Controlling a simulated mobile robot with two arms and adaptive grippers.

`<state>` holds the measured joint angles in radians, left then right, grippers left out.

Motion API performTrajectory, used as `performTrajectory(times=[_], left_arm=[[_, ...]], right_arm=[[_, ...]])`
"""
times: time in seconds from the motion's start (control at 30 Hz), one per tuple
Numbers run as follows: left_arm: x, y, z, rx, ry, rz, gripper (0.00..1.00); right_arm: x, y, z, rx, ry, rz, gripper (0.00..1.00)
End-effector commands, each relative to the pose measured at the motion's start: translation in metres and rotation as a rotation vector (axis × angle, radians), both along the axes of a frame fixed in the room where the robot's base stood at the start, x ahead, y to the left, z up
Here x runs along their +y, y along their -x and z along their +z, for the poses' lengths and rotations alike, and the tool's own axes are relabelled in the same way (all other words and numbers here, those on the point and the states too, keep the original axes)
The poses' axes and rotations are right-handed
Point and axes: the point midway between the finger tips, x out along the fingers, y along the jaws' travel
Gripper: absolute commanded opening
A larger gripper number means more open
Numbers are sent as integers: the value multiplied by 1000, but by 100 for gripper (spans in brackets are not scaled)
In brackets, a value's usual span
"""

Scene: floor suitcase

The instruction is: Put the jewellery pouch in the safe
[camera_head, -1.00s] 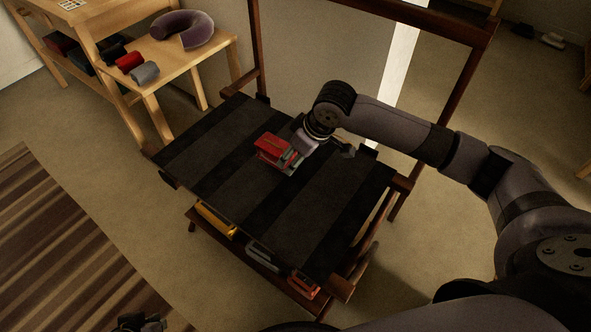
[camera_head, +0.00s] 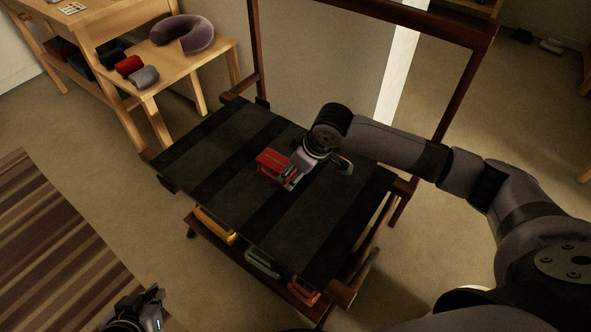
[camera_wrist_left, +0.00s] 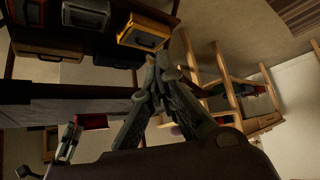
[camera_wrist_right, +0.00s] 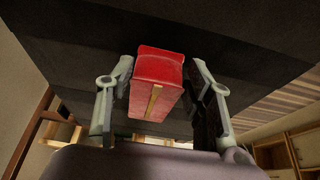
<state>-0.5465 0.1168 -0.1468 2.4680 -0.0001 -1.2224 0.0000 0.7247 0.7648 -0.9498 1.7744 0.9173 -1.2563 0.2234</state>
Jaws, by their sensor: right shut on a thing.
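A red, boxy item with a gold stripe (camera_wrist_right: 157,82), which may be the jewellery pouch, is between the fingers of my right gripper (camera_wrist_right: 160,88). In the head view the red item (camera_head: 271,163) is at the black-strapped rack top, with my right gripper (camera_head: 292,170) shut on it from the right. I cannot tell whether it touches the straps. My left gripper (camera_head: 155,299) is empty at the lower left of the head view. Its fingertips meet in the left wrist view (camera_wrist_left: 158,62). I cannot make out a safe for certain in any view.
The strapped rack (camera_head: 215,145) has a lower shelf holding a yellow case (camera_head: 214,226), a grey case (camera_head: 262,262) and a red case (camera_head: 303,291). A wooden side table (camera_head: 205,65) bears a purple neck pillow (camera_head: 184,34) and small rolls. A striped rug (camera_head: 60,240) lies left on open floor.

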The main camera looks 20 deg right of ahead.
Motion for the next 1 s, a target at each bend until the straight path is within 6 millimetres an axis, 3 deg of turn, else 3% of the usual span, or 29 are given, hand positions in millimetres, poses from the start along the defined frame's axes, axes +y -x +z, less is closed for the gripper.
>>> performTrajectory(times=[0.03,0.07,0.33,0.8,1.0], left_arm=[[1,2,0,8,-1,0,0],[1,2,-1,11,-3,1,0],[1,2,-1,10,-2,0,0],[1,-2,3,-8,0,1,0],[13,37,-13,186,-41,17,0]], right_arm=[[0,0,0,-1,-1,0,17],[0,0,-1,0,0,0,49],[0,0,-1,0,0,0,67],[-1,1,7,-1,-1,0,68],[-6,9,30,-1,1,1,68]])
